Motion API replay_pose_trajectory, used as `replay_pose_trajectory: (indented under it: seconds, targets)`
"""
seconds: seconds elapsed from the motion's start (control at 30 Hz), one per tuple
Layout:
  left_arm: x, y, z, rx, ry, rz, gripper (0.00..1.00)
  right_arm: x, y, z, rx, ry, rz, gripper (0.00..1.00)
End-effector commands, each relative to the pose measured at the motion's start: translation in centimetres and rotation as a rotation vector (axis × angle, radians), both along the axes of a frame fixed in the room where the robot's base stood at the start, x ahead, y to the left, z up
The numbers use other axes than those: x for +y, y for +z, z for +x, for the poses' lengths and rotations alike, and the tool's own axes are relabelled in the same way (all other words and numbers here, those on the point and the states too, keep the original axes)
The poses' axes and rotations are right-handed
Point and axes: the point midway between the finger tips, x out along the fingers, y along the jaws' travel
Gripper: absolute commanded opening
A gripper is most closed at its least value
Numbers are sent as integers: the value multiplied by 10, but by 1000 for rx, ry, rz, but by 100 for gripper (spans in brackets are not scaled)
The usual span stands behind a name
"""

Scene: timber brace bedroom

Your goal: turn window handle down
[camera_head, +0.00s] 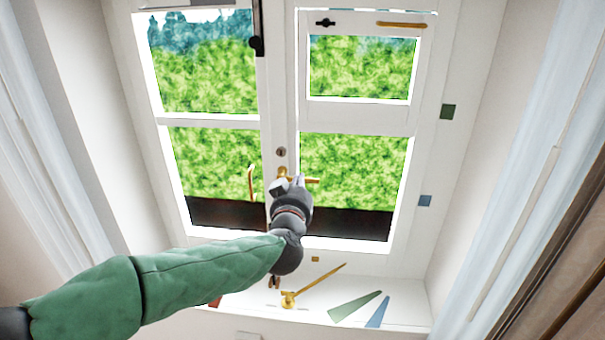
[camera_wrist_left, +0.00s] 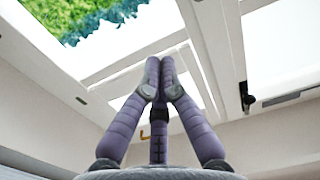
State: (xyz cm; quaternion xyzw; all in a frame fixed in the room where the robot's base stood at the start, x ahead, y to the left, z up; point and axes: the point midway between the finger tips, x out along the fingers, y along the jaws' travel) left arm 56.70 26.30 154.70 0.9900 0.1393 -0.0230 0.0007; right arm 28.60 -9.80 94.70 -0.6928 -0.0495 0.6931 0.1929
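A brass window handle (camera_head: 313,180) is on the central frame, its lever pointing right, roughly level. My left gripper (camera_head: 290,185) is in front of it and hides part of it. I cannot tell if they touch. A second brass handle (camera_head: 251,182) stands roughly upright on the left casement. In the left wrist view the purple-grey fingers of my left gripper (camera_wrist_left: 160,66) come together at the tips, with nothing seen between them. A small brass piece (camera_wrist_left: 145,135) shows behind the fingers there. My right gripper is not in view.
The sill below holds a brass stay (camera_head: 288,299), a green wedge (camera_head: 354,307) and a blue wedge (camera_head: 378,311). A dark latch (camera_head: 256,44) is higher on the central frame. Pale curtains (camera_head: 540,170) hang at both sides.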

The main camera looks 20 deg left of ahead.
Motion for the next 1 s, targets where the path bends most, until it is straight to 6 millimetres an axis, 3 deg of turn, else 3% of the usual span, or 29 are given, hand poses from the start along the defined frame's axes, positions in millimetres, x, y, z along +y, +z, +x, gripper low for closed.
replay_pose_trajectory:
  seconds: [0.6, 0.8, 1.0]
  targets:
    - [28, -7, 96, 4, 0, 0, 0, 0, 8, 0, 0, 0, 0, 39]
    - [29, -36, 99, 5, 0, 0, 0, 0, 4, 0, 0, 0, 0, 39]
    - [29, -45, 100, 2, -1, -1, 0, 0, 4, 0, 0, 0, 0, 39]
